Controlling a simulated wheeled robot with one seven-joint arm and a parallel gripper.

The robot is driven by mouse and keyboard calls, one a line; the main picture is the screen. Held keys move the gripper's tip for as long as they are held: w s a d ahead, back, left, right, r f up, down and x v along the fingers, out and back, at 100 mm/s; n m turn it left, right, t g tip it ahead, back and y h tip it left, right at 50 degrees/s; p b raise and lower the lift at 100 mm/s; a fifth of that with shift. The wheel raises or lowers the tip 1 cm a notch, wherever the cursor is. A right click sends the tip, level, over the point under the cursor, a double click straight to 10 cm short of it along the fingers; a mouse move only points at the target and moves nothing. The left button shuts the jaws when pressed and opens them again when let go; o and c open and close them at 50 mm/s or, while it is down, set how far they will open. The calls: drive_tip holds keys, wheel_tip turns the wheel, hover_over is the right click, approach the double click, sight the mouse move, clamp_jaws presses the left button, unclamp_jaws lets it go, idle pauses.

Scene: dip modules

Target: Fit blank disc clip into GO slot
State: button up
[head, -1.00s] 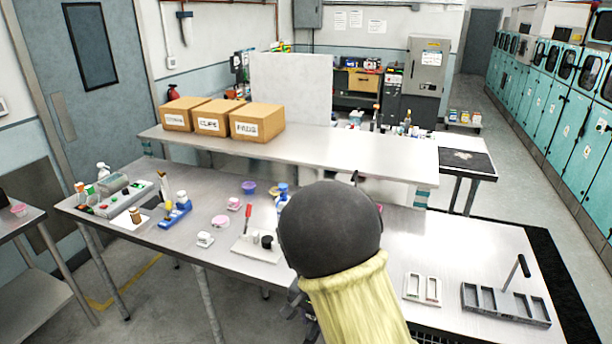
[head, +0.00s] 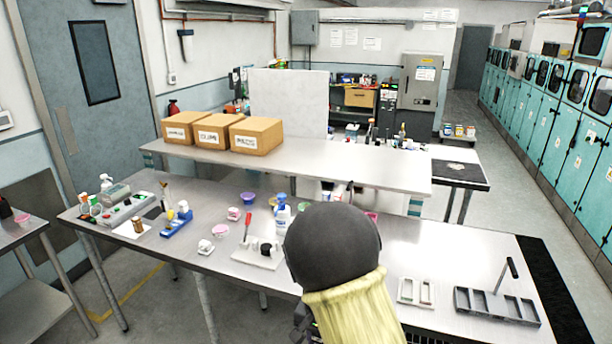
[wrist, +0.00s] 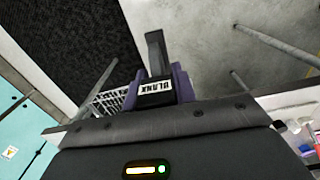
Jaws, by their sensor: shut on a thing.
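In the wrist view, my gripper (wrist: 163,86) is shut on the blank disc clip (wrist: 155,87), a dark piece with a white "BLANK" label and a dark bar standing up from it. Purple finger pads sit on both sides of it. Floor and a table leg show beyond it. In the head view, my arm's dark joint and yellow sleeve hide most of the gripper and the clip. A small white two-slot holder (head: 417,302) lies on the front table, right of my arm, with a greenish and a red mark in its slots. No GO label is readable.
A grey tray (head: 497,306) with several slots and an upright handle is right of the holder. The metal table (head: 385,240) is bare behind them. Left of my arm stand a white base (head: 262,262) with a red-handled tool, a bottle (head: 281,214) and small tubs.

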drive_tip(key=w+d+f+n, duration=0.1)
drive_tip(key=d+f+n, duration=0.3)
drive_tip(key=d+f, duration=0.8)
wheel_tip(320, 180, down, 4)
drive_tip(key=shift+w+f, duration=0.1)
drive_tip(key=shift+w, duration=0.1)
drive_tip(key=shift+w, duration=0.15)
